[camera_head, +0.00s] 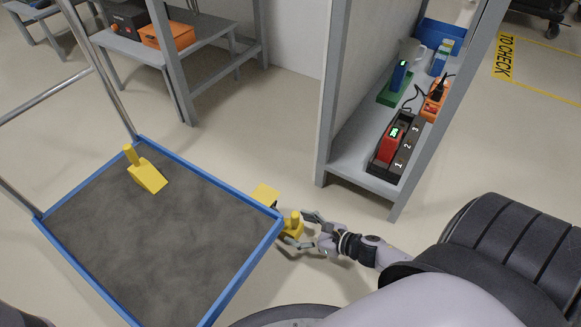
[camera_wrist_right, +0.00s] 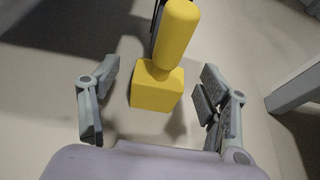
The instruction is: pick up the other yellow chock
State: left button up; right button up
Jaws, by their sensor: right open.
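One yellow chock (camera_head: 148,175), a wedge with an upright handle, rests on the dark mat of the blue-rimmed platform (camera_head: 163,241). Another yellow chock (camera_head: 293,229) is just outside the platform's right corner, which partly hides it. My right gripper (camera_head: 301,231) is open beside this second chock. In the right wrist view the chock's block and handle (camera_wrist_right: 157,93) stand between the spread fingers, with gaps on both sides. My left gripper is out of view.
A yellow patch (camera_head: 265,194) shows behind the platform corner; I cannot tell whether it belongs to the chock. A grey shelf (camera_head: 352,165) with chargers and devices stands at the right. Open floor lies between platform and shelf.

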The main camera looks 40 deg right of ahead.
aim_at(290, 225)
jog(key=b+x, duration=0.1)
jog(key=x, duration=0.2)
jog(key=shift+f, duration=0.15)
jog(key=shift+w+a+f+b, duration=0.1)
jog(key=shift+w+a+b, duration=0.05)
jog(key=shift+w+b, duration=0.25)
jog(key=shift+c, duration=0.4)
jog(key=c, duration=1.3)
jog(key=shift+c, duration=0.8)
